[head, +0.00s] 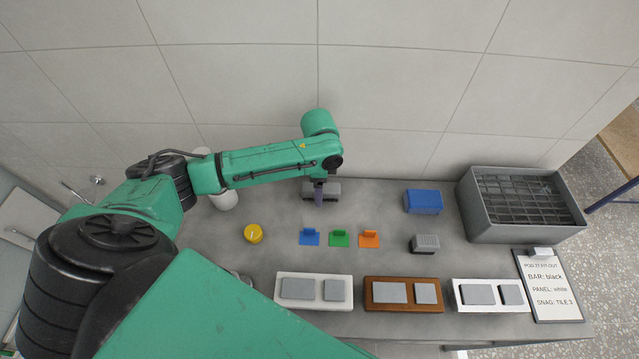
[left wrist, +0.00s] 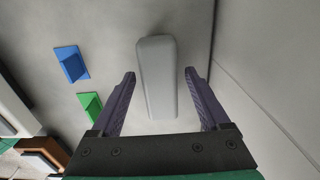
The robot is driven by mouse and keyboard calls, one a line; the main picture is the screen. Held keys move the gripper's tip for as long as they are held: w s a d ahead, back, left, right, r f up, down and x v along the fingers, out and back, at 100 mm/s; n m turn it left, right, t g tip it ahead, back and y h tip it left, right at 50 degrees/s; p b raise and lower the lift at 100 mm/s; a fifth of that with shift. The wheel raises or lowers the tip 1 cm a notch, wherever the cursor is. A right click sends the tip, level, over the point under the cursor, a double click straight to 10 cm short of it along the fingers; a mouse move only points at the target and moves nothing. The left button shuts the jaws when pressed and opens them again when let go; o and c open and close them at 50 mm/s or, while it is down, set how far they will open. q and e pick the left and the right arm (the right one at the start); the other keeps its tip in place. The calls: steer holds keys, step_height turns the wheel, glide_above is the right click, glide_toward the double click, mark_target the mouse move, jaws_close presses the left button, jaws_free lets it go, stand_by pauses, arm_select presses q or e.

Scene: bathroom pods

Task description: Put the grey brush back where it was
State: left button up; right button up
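A long grey block with rounded edges, which looks like the grey brush (head: 334,188), lies on the counter near the back wall. In the left wrist view the same grey block (left wrist: 157,80) lies between my left gripper's two fingers, with a gap on each side. My left gripper (head: 319,196) is open over it, and its fingers and wrist hide the block's middle in the head view. A smaller grey block with a ridged top (head: 424,243) sits further right; I cannot tell if it is a brush. My right gripper is not in view.
Blue (head: 310,238), green (head: 340,239) and orange (head: 369,239) pieces stand in a row. A yellow round piece (head: 253,234), a blue block (head: 423,202), a grey crate (head: 480,215), several panels at the front and a notice (head: 552,285) also stand here. The wall is close behind.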

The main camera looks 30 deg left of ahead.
arm_select(q)
step_height(320, 180, up, 12)
steer(key=shift+r+b, duration=0.25)
steer(key=shift+b, duration=0.05)
stand_by(0.4)
